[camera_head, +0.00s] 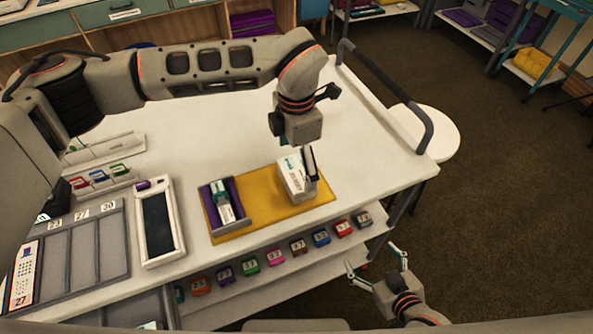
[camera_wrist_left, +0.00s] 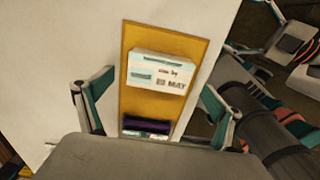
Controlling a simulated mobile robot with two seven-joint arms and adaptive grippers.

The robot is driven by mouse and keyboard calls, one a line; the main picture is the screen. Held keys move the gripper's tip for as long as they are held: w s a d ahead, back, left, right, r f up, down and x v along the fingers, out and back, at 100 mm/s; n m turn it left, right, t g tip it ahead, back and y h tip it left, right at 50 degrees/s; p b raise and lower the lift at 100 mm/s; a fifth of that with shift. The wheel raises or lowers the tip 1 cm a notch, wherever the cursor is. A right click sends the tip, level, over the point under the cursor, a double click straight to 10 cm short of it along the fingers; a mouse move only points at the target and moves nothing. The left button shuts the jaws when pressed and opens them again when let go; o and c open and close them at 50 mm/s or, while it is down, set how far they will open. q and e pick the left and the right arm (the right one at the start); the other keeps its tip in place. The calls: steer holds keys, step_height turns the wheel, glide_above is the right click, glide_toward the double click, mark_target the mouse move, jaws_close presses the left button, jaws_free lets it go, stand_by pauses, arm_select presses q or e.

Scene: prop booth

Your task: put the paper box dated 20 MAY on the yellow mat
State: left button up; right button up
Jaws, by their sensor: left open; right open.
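A white paper box (camera_head: 292,178) with teal print stands on the right part of the yellow mat (camera_head: 258,213). In the left wrist view the box (camera_wrist_left: 157,72) reads "use by" and MAY; the day number looks like 20 but is blurred. My left gripper (camera_head: 305,160) is just above and beside the box, its fingers apart; one finger is partly hidden. In the left wrist view its fingers are spread on either side of the mat, not pressed on the box. My right gripper (camera_head: 374,262) is open and empty beyond the table's front edge.
A purple-lined grey tray (camera_head: 208,213) holding a teal-and-white box sits on the mat's left part. A white device (camera_head: 158,222) and a slotted grey date board (camera_head: 75,248) lie further left. Several coloured numbered blocks line the lower shelf (camera_head: 280,283). The tabletop behind the mat is clear.

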mark_target(296, 173)
arm_select(q)
step_height(296, 173, up, 8)
steer(key=shift+b, duration=0.3)
stand_by(0.3)
steer(key=shift+s, duration=0.1)
